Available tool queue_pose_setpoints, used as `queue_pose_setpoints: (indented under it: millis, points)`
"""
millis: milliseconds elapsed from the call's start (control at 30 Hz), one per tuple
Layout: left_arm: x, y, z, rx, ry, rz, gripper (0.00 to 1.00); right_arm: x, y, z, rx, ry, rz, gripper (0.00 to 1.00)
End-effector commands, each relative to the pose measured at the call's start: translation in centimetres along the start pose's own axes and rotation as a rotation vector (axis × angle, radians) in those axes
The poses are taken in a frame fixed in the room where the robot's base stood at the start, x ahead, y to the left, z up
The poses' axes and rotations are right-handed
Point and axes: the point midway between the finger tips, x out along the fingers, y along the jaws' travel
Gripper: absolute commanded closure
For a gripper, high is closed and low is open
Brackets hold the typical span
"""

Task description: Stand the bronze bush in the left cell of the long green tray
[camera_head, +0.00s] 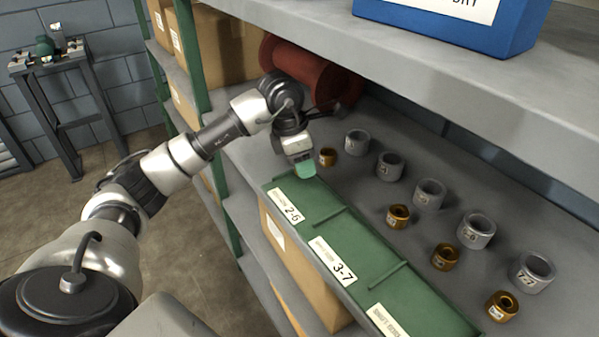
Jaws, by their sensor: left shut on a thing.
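The long green tray (350,222) lies along the shelf's front edge, with low dividers between its cells and white labels on its front wall. Its left cell (306,202) is behind the label 2-6. My left gripper (304,170) points down over the far left end of the tray, its green fingertips close together at the left cell. It is shut on a bronze bush, which the fingers hide; I cannot tell whether it touches the tray floor. The row of bronze bushes on the shelf has a gap between the first (327,157) and the second (398,216). My right gripper is not in view.
Several grey rings (430,193) stand in a row behind the bronze bushes. A red spool (297,72) lies behind my left wrist. An upper shelf (430,60) with a blue bin (465,25) overhangs the back. The tray's middle and right cells look empty.

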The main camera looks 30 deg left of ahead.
Motion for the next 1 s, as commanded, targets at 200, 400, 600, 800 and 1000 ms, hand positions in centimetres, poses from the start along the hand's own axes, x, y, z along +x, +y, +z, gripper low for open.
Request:
queue_pose_setpoints:
  millis: [200,400,600,800,1000]
  points:
    - [1.0,0.7,-1.1,0.0,0.0,-0.001,0.9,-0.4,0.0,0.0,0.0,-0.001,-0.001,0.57]
    - [3.7,0.6,-1.8,-0.001,0.0,0.0,0.9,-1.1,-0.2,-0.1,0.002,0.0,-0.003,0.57]
    - [4.2,0.7,-1.9,0.0,-0.003,0.002,0.9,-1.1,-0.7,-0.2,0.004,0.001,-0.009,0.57]
    - [4.5,0.7,-2.0,0.0,-0.003,0.002,0.9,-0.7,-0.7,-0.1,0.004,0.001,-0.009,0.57]
    - [4.5,0.7,-2.0,0.0,-0.001,0.001,0.45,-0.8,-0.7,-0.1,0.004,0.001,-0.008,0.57]
